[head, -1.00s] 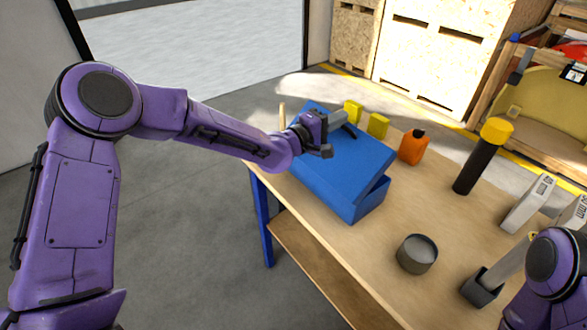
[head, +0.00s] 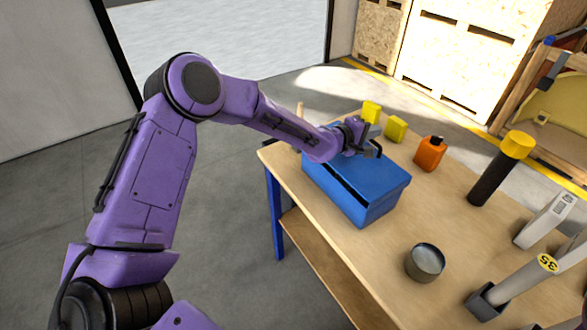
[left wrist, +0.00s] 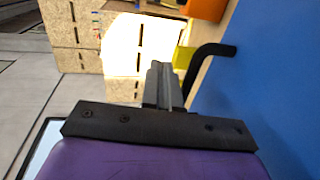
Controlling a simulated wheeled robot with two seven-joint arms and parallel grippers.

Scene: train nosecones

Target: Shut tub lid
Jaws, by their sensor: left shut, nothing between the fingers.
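The blue tub (head: 384,205) stands on the workbench. Its blue lid (head: 385,176) lies about level over it, with a dark slit along the near left edge; I cannot tell whether it is fully seated. A black bent handle stands up from the lid's far side and shows in the left wrist view (left wrist: 208,58). My left gripper (head: 369,152) is shut and empty, low over the lid's far part beside the handle. Its fingers show in the left wrist view (left wrist: 162,88); contact with the lid is unclear. My right gripper is out of view.
Yellow blocks (head: 396,129) and an orange bottle (head: 430,153) stand behind the tub. A black post with a yellow top (head: 500,168), a round grey tin (head: 425,262) and grey tools (head: 515,280) are to the right. Bare workbench (head: 385,255) lies in front.

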